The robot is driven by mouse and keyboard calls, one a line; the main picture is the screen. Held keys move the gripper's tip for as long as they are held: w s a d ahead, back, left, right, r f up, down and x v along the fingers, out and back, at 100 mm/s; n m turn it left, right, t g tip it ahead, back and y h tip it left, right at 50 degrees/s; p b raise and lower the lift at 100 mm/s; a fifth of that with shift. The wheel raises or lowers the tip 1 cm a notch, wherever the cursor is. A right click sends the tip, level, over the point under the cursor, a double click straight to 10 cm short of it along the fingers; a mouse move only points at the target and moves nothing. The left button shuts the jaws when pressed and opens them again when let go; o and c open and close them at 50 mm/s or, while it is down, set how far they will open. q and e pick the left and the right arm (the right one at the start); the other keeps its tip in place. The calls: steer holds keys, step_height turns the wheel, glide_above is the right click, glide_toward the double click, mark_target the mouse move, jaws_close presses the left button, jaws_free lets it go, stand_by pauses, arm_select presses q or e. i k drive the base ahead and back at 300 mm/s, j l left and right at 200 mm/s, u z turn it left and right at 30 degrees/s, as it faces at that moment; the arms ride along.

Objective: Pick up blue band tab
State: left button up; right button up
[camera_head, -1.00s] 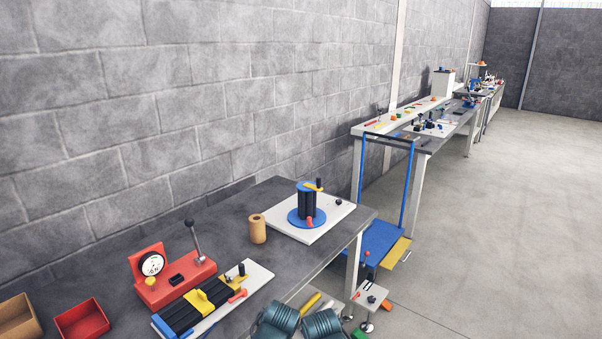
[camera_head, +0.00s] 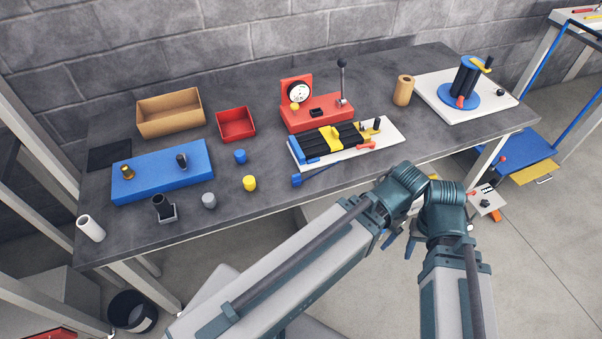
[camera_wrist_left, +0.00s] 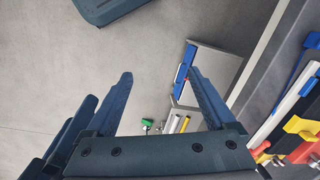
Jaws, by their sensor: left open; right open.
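The blue band tab (camera_head: 297,180) is a small blue block on the table's front part, with a thin dark band running right from it. It lies just in front of the white strip board (camera_head: 394,136) with black strips and yellow clamps. A blue piece that looks like the tab (camera_wrist_left: 312,40) shows at the right edge of the left wrist view. My left gripper (camera_wrist_left: 158,75) is open and empty over the floor, beyond the table edge. My right gripper (camera_head: 408,245) is open, partly hidden between my arms, in front of the table. Both are apart from the tab.
A red gauge stand (camera_head: 305,117) is behind the board. A blue block (camera_head: 150,178), a red bin (camera_head: 236,122) and a cardboard bin (camera_head: 170,112) are at left. Blue, yellow and grey caps stand near the tab. A blue spool (camera_head: 466,82) is at right.

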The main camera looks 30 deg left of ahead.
mark_target(296, 178)
steer(key=u, duration=1.4)
steer(key=k+u, duration=0.25)
steer(key=k, duration=0.15)
steer(key=i, duration=0.4)
